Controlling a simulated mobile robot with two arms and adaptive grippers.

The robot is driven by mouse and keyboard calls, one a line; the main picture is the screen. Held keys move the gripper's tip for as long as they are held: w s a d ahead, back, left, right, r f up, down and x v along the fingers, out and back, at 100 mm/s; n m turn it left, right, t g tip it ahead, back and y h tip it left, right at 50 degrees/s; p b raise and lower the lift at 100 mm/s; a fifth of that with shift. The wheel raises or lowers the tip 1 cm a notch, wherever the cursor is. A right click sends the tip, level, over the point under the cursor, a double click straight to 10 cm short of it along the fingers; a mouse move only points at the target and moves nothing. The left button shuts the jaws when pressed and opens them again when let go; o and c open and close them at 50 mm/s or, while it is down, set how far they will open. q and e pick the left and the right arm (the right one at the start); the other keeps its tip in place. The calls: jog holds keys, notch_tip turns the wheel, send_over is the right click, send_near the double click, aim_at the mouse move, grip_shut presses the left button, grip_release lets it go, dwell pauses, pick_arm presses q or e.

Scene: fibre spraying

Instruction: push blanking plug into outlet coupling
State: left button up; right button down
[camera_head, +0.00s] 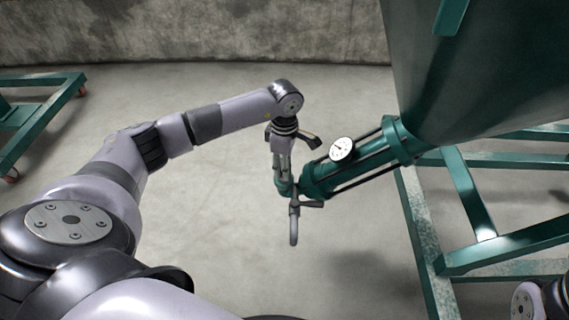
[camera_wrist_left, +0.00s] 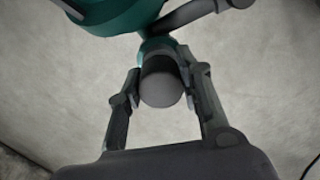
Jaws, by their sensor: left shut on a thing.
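The blanking plug (camera_wrist_left: 162,84) is a dark grey, round-ended cylinder between the fingers of my left gripper (camera_wrist_left: 158,82) in the left wrist view. The gripper is shut on it. In the head view my left gripper (camera_head: 283,178) points down at the lower end of the green outlet pipe, and its fingers hide the plug there. The green outlet coupling (camera_wrist_left: 153,47) lies right behind the plug in the wrist view. The plug appears in line with it, but I cannot tell how deep it sits. My right gripper is out of view.
The outlet pipe (camera_head: 325,173) carries a white dial gauge (camera_head: 342,149) and runs up to a large green hopper (camera_head: 480,65) on a green frame (camera_head: 425,235). Bare floor (camera_head: 240,250) lies around.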

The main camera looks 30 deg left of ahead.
pick_arm(q)
jog(key=shift+f, duration=0.35)
jog(key=o, duration=1.3)
jog(key=shift+c, duration=0.2)
notch_tip(320, 180, up, 12)
